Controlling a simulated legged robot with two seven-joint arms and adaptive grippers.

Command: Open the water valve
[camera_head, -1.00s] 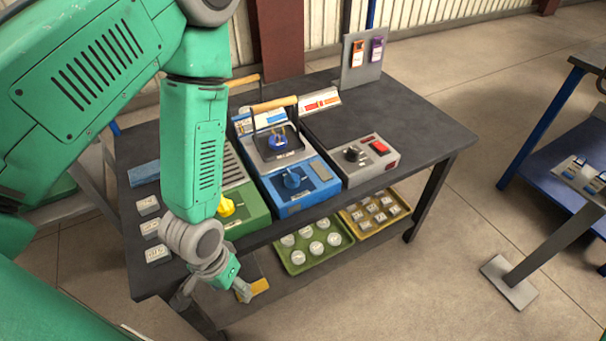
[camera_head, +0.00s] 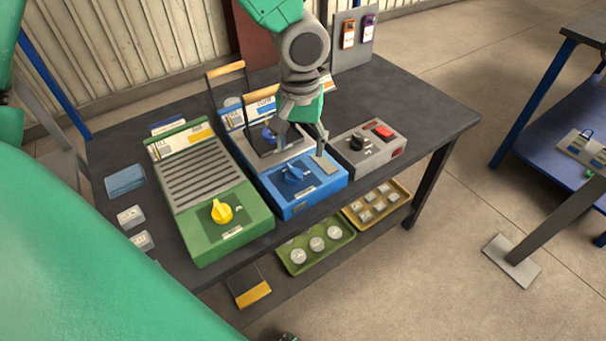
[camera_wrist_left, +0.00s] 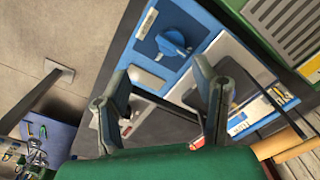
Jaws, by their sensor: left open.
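A blue unit (camera_head: 318,192) stands on the dark table, with a blue knob (camera_head: 293,174) on its front panel. The knob also shows in the left wrist view (camera_wrist_left: 173,43), on the blue panel beyond the fingertips. A second small blue part (camera_head: 268,134) sits in the unit's dark rear section, partly behind my arm. I cannot tell from the labels which is the water valve. My left gripper (camera_head: 303,150) is open and empty, pointing down just behind the front knob and apart from it. It also shows in the left wrist view (camera_wrist_left: 162,92). My right gripper is out of view.
A green unit (camera_head: 240,208) with a yellow knob (camera_head: 221,211) stands left of the blue unit. A grey box (camera_head: 352,164) with a black knob and red switch stands right. Wooden-handled lids rise behind. The table's right side (camera_head: 425,115) is clear.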

